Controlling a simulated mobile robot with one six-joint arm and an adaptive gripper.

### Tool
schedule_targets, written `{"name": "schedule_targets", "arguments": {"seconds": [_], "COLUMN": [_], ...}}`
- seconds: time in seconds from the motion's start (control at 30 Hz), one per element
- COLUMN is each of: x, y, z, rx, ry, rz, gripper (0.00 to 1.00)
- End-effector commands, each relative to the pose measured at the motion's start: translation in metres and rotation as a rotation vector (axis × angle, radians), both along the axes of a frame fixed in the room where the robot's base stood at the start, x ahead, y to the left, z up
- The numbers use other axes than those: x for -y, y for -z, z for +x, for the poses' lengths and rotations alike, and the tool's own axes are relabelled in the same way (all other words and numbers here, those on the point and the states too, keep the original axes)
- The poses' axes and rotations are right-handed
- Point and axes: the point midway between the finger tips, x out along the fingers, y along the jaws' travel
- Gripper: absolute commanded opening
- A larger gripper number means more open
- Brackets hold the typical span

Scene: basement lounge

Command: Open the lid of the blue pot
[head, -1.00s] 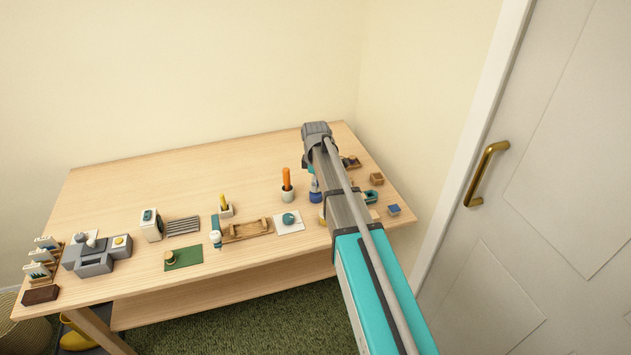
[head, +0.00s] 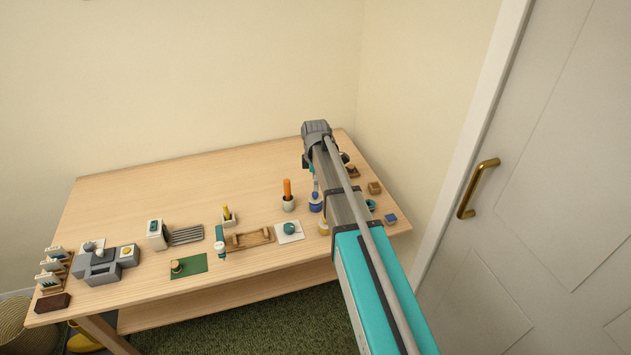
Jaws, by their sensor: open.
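The blue pot (head: 315,204) stands on the right part of the wooden table (head: 200,190), beside a white pot holding an orange stick. It is small and partly covered by my arm; its lid cannot be made out clearly. My arm reaches in from the lower right, its grey wrist above the table. My gripper (head: 315,183) hangs below the wrist, mostly hidden, and appears just over the blue pot. Its jaws are open with nothing seen between them. Contact with the pot cannot be told.
The white pot with the orange stick (head: 288,203) is close on the left. A teal item on a white mat (head: 290,229) lies in front. Small boxes (head: 375,188) stand to the right. The table's back middle is clear. A white door (head: 550,200) is at right.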

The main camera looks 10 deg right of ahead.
Motion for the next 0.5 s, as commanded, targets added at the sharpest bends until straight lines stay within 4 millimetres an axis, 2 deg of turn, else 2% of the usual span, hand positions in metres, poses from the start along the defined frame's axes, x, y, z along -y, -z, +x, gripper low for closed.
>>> {"name": "schedule_targets", "arguments": {"seconds": [0.03,0.5], "x": [0.0,0.0], "y": [-0.009,-0.047], "z": [0.0,0.0], "rx": [0.0,0.0], "ry": [0.0,0.001], "rz": [0.0,0.0], "gripper": [0.67,0.67]}}
